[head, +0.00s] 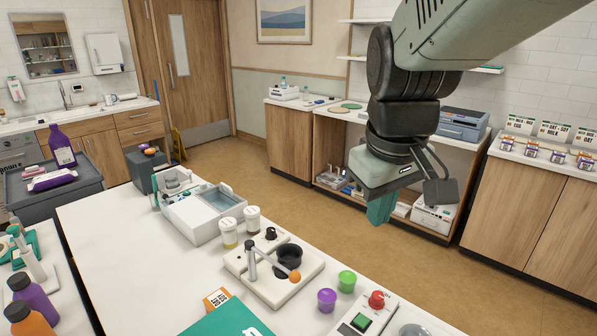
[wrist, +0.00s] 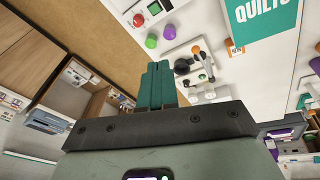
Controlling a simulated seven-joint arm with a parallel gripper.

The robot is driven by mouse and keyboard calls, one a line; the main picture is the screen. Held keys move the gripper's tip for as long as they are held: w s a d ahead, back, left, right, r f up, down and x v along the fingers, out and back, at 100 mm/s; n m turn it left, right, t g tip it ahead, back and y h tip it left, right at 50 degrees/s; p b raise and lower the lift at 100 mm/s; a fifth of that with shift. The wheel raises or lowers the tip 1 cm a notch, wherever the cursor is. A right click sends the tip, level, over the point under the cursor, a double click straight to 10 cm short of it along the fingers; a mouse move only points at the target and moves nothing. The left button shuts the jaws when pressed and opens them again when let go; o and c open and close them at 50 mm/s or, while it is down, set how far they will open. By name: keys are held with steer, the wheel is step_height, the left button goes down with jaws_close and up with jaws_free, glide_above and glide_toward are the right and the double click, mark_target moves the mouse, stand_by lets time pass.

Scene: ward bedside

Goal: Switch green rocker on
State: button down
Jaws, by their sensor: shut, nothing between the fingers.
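The green rocker (head: 361,321) sits on a pale control box (head: 341,328) near the front edge of the white table, beside a red button (head: 377,299). In the wrist view the rocker (wrist: 154,8) is at the top edge, next to the red button (wrist: 138,20). I cannot tell which way the rocker is tipped. My gripper (head: 380,213) hangs in the air, above and beyond the box and apart from it. Its teal fingers are together and empty, and they also show in the wrist view (wrist: 158,68).
Purple (head: 327,299) and green (head: 346,280) knobs stand left of the box. Further left is a white base (head: 262,287) with an orange-tipped lever (head: 295,277). A grey dome (head: 413,330) is right of the box. A teal book (head: 228,322) lies in front. Floor is open behind the table.

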steer(key=w+d+f+n+g, duration=0.2)
steer(key=w+f, duration=0.5)
steer(key=f, duration=0.2)
steer(key=n+g+y, duration=0.2)
steer(key=n, duration=0.1)
glide_above(355, 321)
steer(key=w+d, duration=0.2)
step_height(355, 321, down, 12)
steer(key=shift+w+d, duration=0.1)
steer(key=f, duration=0.4)
steer(key=s+a+f, duration=0.1)
steer(key=f, duration=0.4)
steer(key=s+a+f, duration=0.1)
steer(key=f, duration=0.3)
steer(key=shift+f, duration=0.35)
